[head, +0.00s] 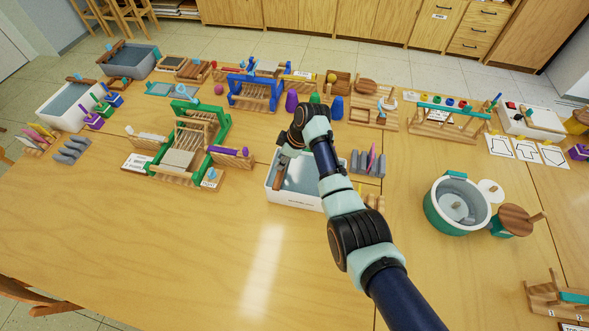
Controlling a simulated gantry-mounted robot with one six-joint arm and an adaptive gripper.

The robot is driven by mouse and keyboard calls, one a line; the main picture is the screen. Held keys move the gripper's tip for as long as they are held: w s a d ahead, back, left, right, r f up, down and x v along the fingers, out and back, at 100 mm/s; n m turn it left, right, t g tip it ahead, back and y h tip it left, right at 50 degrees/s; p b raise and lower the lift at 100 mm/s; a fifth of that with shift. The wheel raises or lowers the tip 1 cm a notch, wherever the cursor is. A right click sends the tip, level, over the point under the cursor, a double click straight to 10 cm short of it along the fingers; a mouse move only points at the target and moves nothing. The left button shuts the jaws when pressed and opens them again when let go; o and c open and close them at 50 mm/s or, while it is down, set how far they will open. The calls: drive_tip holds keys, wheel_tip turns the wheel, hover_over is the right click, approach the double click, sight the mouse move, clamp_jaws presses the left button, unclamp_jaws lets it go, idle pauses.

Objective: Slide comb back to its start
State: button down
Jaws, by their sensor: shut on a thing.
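A white tray (291,199) with pale blue liquid stands near the middle of the table. A brown wooden comb (278,181) lies along the tray's left side, partly hidden by my gripper. My gripper (284,158) reaches down at the tray's back left and is shut on the comb. The fingertips are small and dark here, so the exact grip point is hard to see. My arm crosses over the tray's right part and hides it.
A green wooden loom (183,158) stands left of the tray. Grey pieces (368,163) stand close on its right, with a teal-rimmed tub (457,205) farther right. Purple and green cones (291,101) stand behind. The table's front left is clear.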

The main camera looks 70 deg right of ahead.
drive_tip(key=shift+w+a+b, duration=0.15)
drive_tip(key=shift+w+b, duration=0.1)
drive_tip(key=shift+w, duration=0.4)
drive_tip(key=shift+w+a+b, duration=0.15)
drive_tip(key=shift+w+b, duration=0.1)
drive_tip(key=shift+w, duration=0.35)
drive_tip(key=c, duration=1.3)
unclamp_jaws()
drive_tip(key=o, duration=0.5)
drive_tip(key=shift+w, duration=0.25)
drive_tip(key=shift+c, duration=0.2)
drive_tip(key=shift+s, duration=0.1)
drive_tip(key=v, duration=1.2)
